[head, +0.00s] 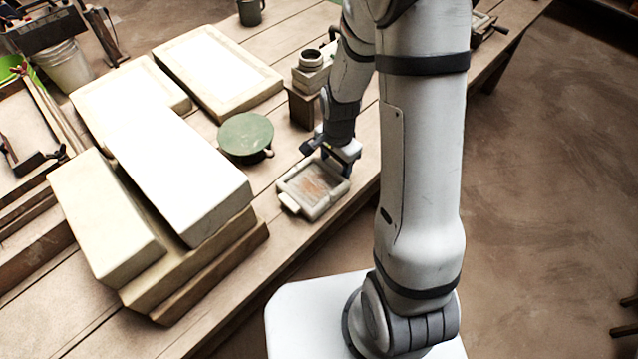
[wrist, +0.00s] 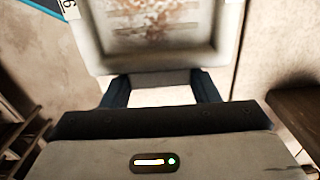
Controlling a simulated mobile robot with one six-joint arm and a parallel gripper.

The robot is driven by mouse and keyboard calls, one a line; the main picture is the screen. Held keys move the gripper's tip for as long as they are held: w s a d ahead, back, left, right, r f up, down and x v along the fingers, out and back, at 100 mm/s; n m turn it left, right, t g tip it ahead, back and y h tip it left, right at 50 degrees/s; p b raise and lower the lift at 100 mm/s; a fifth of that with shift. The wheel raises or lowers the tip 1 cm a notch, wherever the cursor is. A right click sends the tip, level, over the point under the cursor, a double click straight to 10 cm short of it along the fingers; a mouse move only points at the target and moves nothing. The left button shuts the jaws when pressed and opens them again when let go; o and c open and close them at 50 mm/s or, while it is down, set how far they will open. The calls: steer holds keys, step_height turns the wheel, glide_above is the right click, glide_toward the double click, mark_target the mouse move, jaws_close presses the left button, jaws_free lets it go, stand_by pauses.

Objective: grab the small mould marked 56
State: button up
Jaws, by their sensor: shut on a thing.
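A small pale mould (head: 312,187) with a raised rim and a rusty-brown patch inside is at the front edge of the workbench in the head view. A tab sticks out at its near left end. My gripper (head: 328,158) is at its far end, shut on it. In the wrist view the mould (wrist: 165,58) fills the top middle, and the two dark fingers of my gripper (wrist: 160,90) clasp its near end. A white label with a cut-off digit, perhaps a 6, shows at the upper left. I cannot tell whether the mould touches the bench.
A round green-topped stand (head: 246,134) is left of the mould. A small pale block with a ring on top (head: 311,74) stands on a wooden block behind. Large pale slabs (head: 178,172) are stacked on the left. Open floor lies to the right.

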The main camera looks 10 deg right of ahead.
steer(key=c, duration=0.5)
